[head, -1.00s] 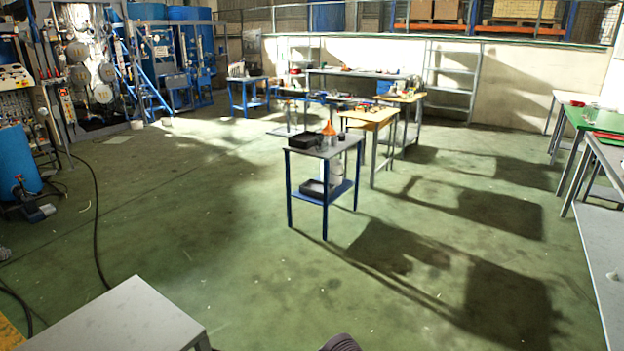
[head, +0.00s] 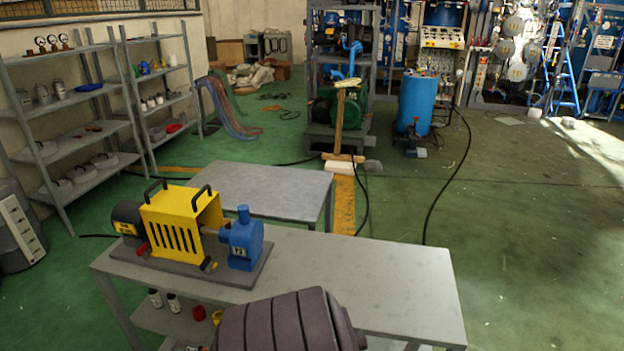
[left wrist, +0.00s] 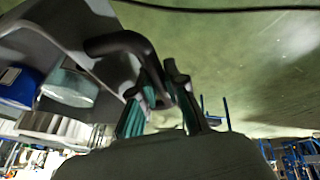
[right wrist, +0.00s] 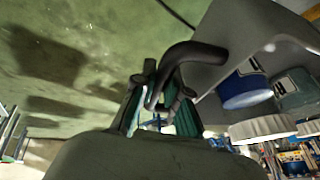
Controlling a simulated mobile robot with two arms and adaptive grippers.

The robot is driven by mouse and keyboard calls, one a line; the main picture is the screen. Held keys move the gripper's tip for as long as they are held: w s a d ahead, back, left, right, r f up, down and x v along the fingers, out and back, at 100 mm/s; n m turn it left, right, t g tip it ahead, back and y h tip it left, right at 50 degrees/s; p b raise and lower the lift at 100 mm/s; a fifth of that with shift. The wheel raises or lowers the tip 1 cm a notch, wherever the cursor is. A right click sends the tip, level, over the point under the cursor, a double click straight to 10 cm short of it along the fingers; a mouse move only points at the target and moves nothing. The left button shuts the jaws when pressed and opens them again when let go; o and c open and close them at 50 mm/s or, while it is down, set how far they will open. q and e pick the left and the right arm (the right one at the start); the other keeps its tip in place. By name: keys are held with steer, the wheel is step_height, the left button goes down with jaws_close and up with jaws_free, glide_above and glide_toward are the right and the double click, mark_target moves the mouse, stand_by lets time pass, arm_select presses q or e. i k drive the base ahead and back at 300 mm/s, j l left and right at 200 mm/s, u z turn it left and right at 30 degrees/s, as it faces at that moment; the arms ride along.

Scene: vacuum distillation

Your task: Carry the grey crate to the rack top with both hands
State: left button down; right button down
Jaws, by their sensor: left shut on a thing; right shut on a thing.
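The grey crate (left wrist: 75,28) is out of the head view; both wrist views show it, also the right wrist view (right wrist: 240,35). My left gripper (left wrist: 165,108) is shut on one black crate handle (left wrist: 125,44). My right gripper (right wrist: 160,105) is shut on the other black handle (right wrist: 192,52). Green floor shows beyond the crate in both wrist views. Grey shelf racks (head: 75,100) stand at the left; I cannot tell which rack the task means.
A grey bench (head: 370,285) stands close in front with a yellow-and-blue pump (head: 190,230) on it. A lower grey table (head: 255,188) is behind it. A blue drum (head: 415,105) and a dark hose (head: 455,185) are further back. Green floor is open at the right.

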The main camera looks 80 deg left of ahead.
mark_target(359, 275)
steer(key=u, duration=1.4)
